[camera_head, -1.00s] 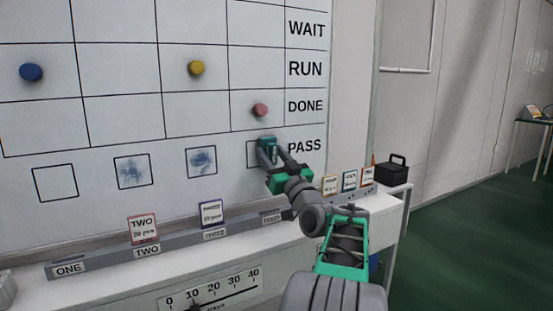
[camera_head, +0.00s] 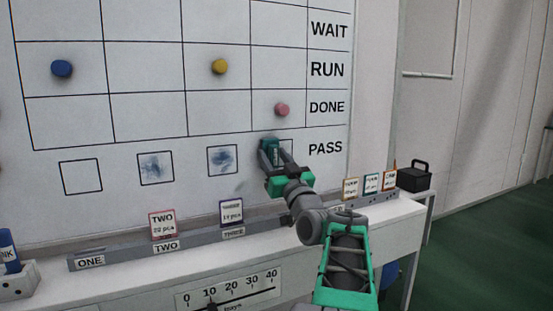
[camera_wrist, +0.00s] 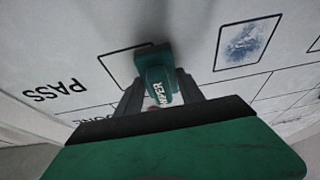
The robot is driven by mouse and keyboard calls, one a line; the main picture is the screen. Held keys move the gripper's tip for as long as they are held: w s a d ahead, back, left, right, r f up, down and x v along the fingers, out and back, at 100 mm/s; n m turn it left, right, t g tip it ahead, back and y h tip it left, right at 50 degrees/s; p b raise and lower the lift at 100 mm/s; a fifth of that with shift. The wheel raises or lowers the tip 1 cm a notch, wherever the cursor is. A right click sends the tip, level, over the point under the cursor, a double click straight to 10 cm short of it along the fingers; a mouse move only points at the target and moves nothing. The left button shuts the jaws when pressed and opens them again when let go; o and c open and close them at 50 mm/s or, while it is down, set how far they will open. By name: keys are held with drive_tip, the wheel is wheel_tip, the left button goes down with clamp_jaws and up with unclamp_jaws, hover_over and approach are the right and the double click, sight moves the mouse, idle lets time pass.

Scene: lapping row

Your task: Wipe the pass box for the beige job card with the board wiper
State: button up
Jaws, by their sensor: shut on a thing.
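The teal board wiper (camera_head: 268,153) is held in my gripper (camera_head: 277,166), its word "WIPER" showing in the wrist view (camera_wrist: 157,82). It is at the board, over the left part of the rightmost pass box (camera_head: 286,147); whether it touches cannot be told. The visible part of that box looks clean in the wrist view (camera_wrist: 122,64). The third pass box (camera_head: 222,160) and second pass box (camera_head: 155,168) hold blue-grey smudges; the leftmost (camera_head: 81,176) is clear. The beige job card (camera_head: 350,188) stands at the ledge's right end.
Blue (camera_head: 62,69), yellow (camera_head: 220,67) and pink (camera_head: 282,109) magnets sit on the board above. Red-edged (camera_head: 162,224) and purple-edged (camera_head: 231,212) cards stand on the ledge below. Teal and orange cards stand beside the beige one. A black box (camera_head: 413,176) sits at the right.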

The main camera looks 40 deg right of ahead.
drive_tip(key=shift+s+a+f+b, duration=0.1)
drive_tip(key=shift+f+b, duration=0.1)
drive_tip(key=shift+b, duration=0.1)
drive_tip(key=s+b, duration=0.2)
drive_tip(key=s+a+b, duration=0.1)
drive_tip(key=s+b, duration=0.1)
drive_tip(key=shift+s+a, duration=0.15)
drive_tip(key=shift+s, duration=0.2)
drive_tip(key=shift+s+a+r, duration=0.1)
drive_tip(key=shift+s+r, duration=0.05)
drive_tip(key=shift+s, duration=0.2)
drive_tip(key=s+b, duration=0.1)
drive_tip(key=s+a+b, duration=0.1)
drive_tip(key=shift+s, duration=0.4)
drive_tip(key=shift+r, duration=0.1)
